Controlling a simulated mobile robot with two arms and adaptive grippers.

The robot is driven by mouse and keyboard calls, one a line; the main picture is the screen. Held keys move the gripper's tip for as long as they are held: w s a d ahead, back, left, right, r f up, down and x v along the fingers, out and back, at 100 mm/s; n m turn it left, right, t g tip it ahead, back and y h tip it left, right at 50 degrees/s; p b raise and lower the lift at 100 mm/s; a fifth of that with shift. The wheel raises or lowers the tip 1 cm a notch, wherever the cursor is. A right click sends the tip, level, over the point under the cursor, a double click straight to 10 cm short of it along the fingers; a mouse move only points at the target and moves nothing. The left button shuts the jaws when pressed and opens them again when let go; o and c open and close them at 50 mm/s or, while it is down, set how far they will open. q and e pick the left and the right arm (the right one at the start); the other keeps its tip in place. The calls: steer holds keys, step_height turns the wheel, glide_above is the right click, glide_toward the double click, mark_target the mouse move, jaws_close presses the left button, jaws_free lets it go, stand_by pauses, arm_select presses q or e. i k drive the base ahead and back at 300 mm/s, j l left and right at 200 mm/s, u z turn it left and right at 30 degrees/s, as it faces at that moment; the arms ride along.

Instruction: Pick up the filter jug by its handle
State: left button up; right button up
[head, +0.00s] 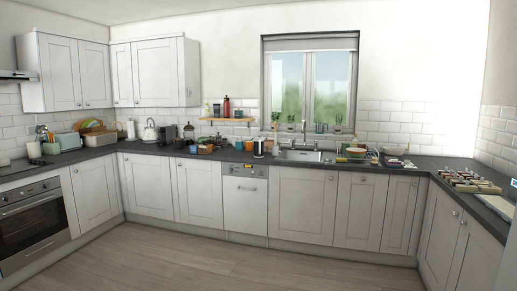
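I cannot pick out the filter jug with certainty at this distance. A small upright dark-and-pale vessel (258,147) stands near the worktop's front edge, left of the sink; it may be the jug, but its handle is too small to make out. A white kettle-like vessel (150,132) stands farther left, against the back wall. Neither of my grippers shows in the head view.
The slate worktop (340,163) runs along three walls above pale cabinets. Many small items crowd it left of the sink (300,155). A bowl (356,152) stands right of the sink. Open wooden floor (215,265) lies in front of the cabinets.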

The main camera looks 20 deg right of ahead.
mark_target(260, 142)
steer(key=i, duration=3.95)
steer(key=j+u, duration=0.05)
steer(key=j, duration=0.1)
